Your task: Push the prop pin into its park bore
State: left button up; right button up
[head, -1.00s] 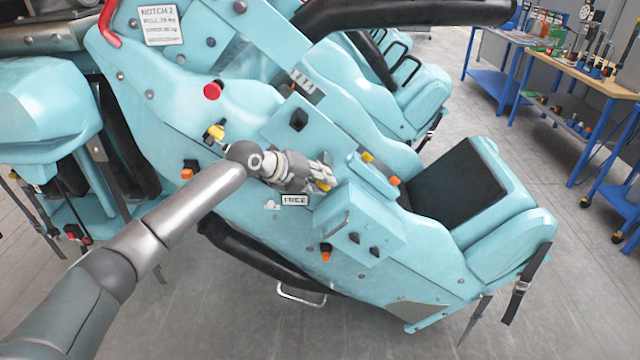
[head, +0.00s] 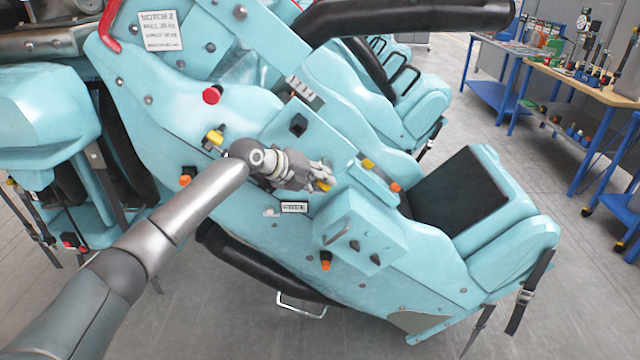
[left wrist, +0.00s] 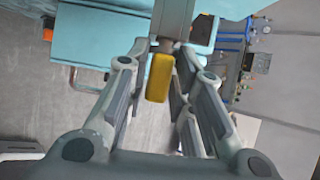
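A yellow grip (left wrist: 160,77), apparently the prop pin's, hangs from a short greyish shaft under a teal part in the left wrist view. Its yellow also shows in the head view (head: 323,185). My left gripper (head: 322,178) is at it, against the side of the teal coaster car. In the left wrist view the fingers (left wrist: 163,62) stand on both sides of the grip, with narrow gaps visible. The gripper looks open around it. The pin's tip is hidden, and I cannot tell which hole is the park bore. My right gripper is out of view.
A FREE label (head: 294,207) and a teal box with black knobs (head: 338,232) lie just below the gripper. Another yellow grip (head: 213,138) and a red button (head: 212,95) are on the panel.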

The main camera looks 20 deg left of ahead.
pick_arm(q)
jog(key=o, duration=0.5)
jog(key=shift+s, duration=0.1)
jog(key=v, duration=1.2)
jog(key=shift+r, duration=0.1)
